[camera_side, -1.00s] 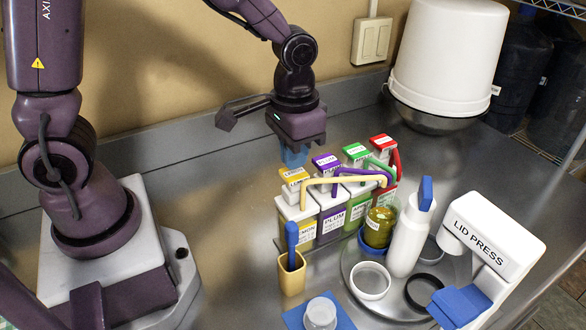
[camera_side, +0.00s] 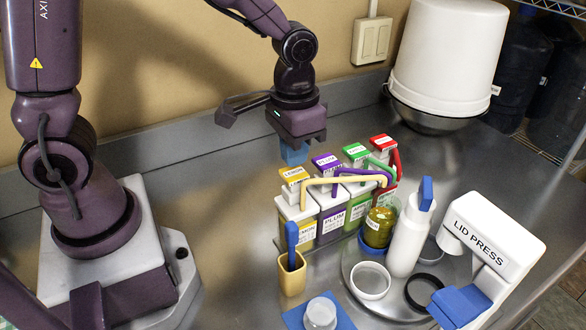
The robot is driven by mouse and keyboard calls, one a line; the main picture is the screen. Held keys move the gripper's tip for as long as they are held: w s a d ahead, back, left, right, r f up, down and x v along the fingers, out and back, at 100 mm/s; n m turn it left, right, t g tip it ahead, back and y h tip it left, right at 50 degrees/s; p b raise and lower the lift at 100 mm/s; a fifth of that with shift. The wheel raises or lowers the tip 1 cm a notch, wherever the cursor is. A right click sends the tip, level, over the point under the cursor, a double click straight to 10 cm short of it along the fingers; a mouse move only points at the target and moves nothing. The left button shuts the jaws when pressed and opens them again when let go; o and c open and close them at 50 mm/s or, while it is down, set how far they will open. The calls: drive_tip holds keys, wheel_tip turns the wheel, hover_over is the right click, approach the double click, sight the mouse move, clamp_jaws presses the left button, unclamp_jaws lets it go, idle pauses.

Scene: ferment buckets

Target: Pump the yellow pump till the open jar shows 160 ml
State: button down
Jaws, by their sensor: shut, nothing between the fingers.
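The yellow pump, labelled lemon (camera_side: 294,176), is the left one in a row of pump bottles. Its pale yellow spout reaches right, over the neighbouring bottles, toward the jars. My gripper (camera_side: 294,154) has blue fingertips, is shut and empty, and hangs just above and behind the yellow pump head, apart from it as far as I can tell. A jar of yellow-green liquid (camera_side: 379,226) stands at the right end of the spouts. Its markings are too small to read, and I cannot tell its level in ml.
Purple plum (camera_side: 326,163), green (camera_side: 356,153) and red (camera_side: 383,143) pumps stand right of the yellow one. A white bottle (camera_side: 408,240), a round turntable (camera_side: 350,283) and a lid press (camera_side: 478,240) are at right. A yellow cup (camera_side: 291,277) holding a blue-handled tool stands in front.

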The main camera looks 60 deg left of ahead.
sight(294, 172)
drive_tip(key=shift+f, duration=2)
drive_tip(key=shift+r, duration=2.2)
wheel_tip(294, 172, up, 6)
